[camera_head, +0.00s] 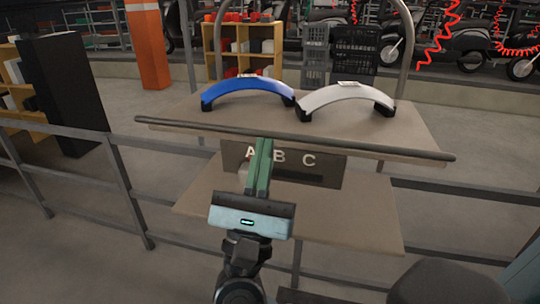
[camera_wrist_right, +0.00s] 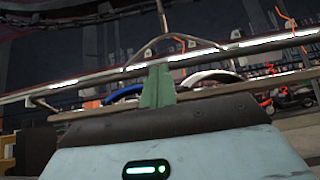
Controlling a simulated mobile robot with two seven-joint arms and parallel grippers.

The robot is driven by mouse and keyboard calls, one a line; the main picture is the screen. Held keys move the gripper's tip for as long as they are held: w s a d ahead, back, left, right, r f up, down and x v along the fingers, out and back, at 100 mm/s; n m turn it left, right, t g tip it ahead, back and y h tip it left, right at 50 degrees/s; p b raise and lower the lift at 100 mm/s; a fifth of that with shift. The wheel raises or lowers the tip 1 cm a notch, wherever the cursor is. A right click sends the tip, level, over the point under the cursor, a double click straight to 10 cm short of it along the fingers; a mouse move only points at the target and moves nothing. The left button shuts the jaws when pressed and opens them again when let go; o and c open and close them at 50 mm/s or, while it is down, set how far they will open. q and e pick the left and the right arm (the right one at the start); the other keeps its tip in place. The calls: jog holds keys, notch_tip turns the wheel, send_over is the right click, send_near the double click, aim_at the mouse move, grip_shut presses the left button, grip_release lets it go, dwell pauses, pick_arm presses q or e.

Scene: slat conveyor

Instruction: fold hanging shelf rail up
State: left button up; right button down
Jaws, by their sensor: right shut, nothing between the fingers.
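The shelf rail (camera_head: 350,144) is a long dark bar running along the front edge of the upper shelf (camera_head: 420,135), sloping slightly down to the right. In the right wrist view the rail (camera_wrist_right: 230,96) crosses behind the fingers. My right gripper (camera_head: 263,142) points up at the rail from the near side, its green fingers shut together and empty. The fingertips reach the rail's lower edge in the head view; I cannot tell whether they touch it. The right wrist view shows the same shut fingers (camera_wrist_right: 158,72). My left gripper is not in view.
A blue arched part (camera_head: 248,86) and a white one (camera_head: 345,93) stand on the upper shelf. A panel marked A B C (camera_head: 320,163) is below it, above a lower shelf (camera_head: 350,215). Grey railings (camera_head: 125,190) flank the stand. An orange pillar (camera_head: 147,45) is behind.

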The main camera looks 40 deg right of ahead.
jog(key=shift+w+d+r+p, duration=0.2)
jog(key=shift+d+r, duration=0.05)
jog(key=shift+r, duration=0.55)
jog(key=shift+w+d+r+p, duration=0.2)
jog(key=shift+d+r, duration=0.05)
jog(key=shift+r, duration=0.55)
jog(key=shift+w+d+r+p, duration=0.2)
jog(key=shift+d+r, duration=0.05)
jog(key=shift+r, duration=0.55)
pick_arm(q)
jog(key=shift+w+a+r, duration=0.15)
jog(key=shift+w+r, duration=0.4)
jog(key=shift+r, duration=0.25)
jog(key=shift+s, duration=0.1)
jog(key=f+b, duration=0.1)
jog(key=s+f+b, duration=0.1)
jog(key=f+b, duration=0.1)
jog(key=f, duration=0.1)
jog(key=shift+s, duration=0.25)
pick_arm(e)
send_near(267, 135)
jog(key=r, duration=0.2)
jog(key=w+d+r, duration=0.1)
jog(key=shift+r, duration=0.25)
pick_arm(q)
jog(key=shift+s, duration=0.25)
